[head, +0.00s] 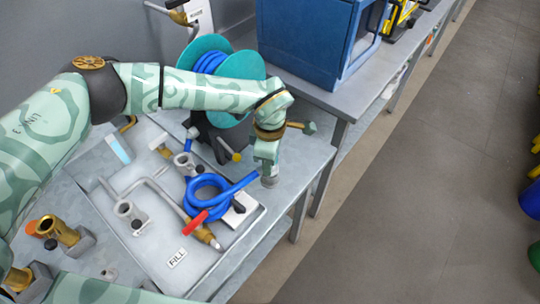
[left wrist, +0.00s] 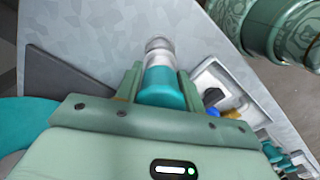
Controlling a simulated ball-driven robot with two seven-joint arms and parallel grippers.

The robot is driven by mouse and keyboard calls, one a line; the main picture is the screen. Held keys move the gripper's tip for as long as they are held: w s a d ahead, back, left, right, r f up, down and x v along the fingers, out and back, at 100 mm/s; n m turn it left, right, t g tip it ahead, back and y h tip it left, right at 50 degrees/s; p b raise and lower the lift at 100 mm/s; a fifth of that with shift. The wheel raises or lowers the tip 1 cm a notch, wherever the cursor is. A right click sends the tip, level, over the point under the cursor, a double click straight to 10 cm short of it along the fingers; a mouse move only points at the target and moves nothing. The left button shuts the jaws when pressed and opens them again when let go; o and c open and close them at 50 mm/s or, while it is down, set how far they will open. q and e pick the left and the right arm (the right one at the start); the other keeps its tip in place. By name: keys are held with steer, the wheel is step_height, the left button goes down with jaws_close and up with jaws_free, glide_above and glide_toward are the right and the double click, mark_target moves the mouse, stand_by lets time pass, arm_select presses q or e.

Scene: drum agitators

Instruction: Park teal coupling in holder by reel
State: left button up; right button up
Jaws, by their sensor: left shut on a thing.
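My left gripper (head: 268,168) points down over the right edge area of the grey bench, just right of the reel. In the left wrist view its fingers (left wrist: 158,85) are shut around the teal coupling (left wrist: 161,88), which has a teal body and a grey metal end (left wrist: 159,50). In the head view only the coupling's grey end (head: 269,182) shows below the fingers, close to the bench top. I cannot tell whether it touches. The teal reel (head: 240,68) with blue hose stands behind my left forearm. I cannot make out the holder by the reel for certain. My right gripper is not in view.
A coiled blue hose (head: 201,184) with a red lever (head: 194,222) lies on the tray (head: 150,240) marked FILL. A brass fitting (head: 58,230) is at lower left. A blue cabinet (head: 305,40) stands behind.

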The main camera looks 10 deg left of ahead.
arm_select(q)
steer(key=shift+f, duration=0.2)
steer(key=shift+f+b, duration=0.3)
steer(key=shift+f, duration=0.1)
stand_by(0.5)
steer(key=o, duration=1.3)
steer(key=shift+c, duration=0.4)
steer(key=shift+r, duration=0.1)
step_height(320, 180, up, 10)
steer(key=p, duration=0.7)
